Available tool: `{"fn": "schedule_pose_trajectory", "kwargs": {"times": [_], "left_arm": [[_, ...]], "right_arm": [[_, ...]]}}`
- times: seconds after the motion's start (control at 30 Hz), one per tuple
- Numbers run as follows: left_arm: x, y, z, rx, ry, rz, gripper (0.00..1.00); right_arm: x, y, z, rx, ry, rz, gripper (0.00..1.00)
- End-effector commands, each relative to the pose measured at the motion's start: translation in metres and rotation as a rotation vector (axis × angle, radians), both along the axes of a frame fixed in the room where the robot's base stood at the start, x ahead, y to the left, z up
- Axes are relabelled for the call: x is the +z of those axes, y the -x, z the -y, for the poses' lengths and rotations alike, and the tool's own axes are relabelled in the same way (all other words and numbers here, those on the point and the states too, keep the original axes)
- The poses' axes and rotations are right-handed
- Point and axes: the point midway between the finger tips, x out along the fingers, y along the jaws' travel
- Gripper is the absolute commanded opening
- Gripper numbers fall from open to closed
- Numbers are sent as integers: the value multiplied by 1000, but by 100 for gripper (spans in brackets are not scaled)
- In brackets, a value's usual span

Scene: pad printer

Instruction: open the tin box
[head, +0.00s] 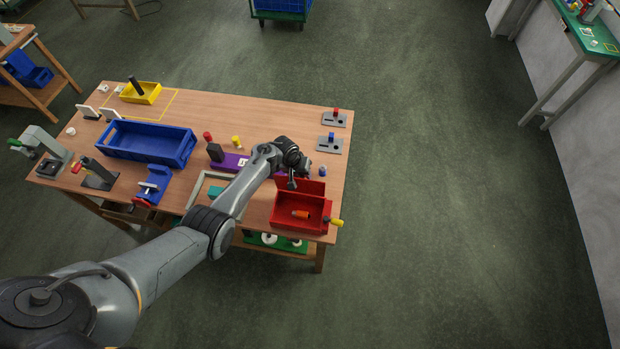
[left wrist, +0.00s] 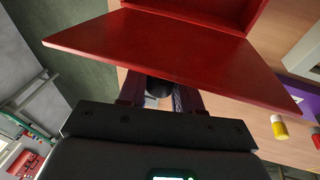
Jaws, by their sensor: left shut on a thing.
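The red tin box (head: 285,222) stands at the near right corner of the table, with an orange item (head: 300,214) inside. Its red lid (head: 315,187) is raised at the box's far side, so the inside shows. My left gripper (head: 291,183) is at the raised lid. In the left wrist view the lid (left wrist: 170,55) spreads across in front of my left gripper (left wrist: 160,98), and a dark round part, seemingly the lid's knob (left wrist: 159,86), sits between the fingers. The fingers are shut on it; the lid's edge hides part of the grip. My right gripper is not in view.
A yellow-and-red handle (head: 333,221) sticks out by the box's right side. A purple fixture (head: 232,163) lies left of my gripper. A blue bin (head: 146,156) and a yellow tray (head: 150,94) stand farther left. Grey plates (head: 330,147) lie behind the box.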

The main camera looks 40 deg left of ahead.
Motion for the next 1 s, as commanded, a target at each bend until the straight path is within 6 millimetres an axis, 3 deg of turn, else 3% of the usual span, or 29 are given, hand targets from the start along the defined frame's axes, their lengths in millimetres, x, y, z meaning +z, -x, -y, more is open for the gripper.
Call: {"fn": "schedule_pose_trajectory", "kwargs": {"times": [0.2,0.67,0.7,0.8,1.0], "left_arm": [[-3,0,-10,13,-1,3,0],[-4,0,-13,18,-2,3,0],[-4,0,-13,17,-2,3,40],[-4,0,-13,17,-2,3,52],[-3,0,-12,16,-2,2,52]], "right_arm": [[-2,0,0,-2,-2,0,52],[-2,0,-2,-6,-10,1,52],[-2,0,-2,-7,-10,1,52],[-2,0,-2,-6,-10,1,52],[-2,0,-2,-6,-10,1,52]]}}
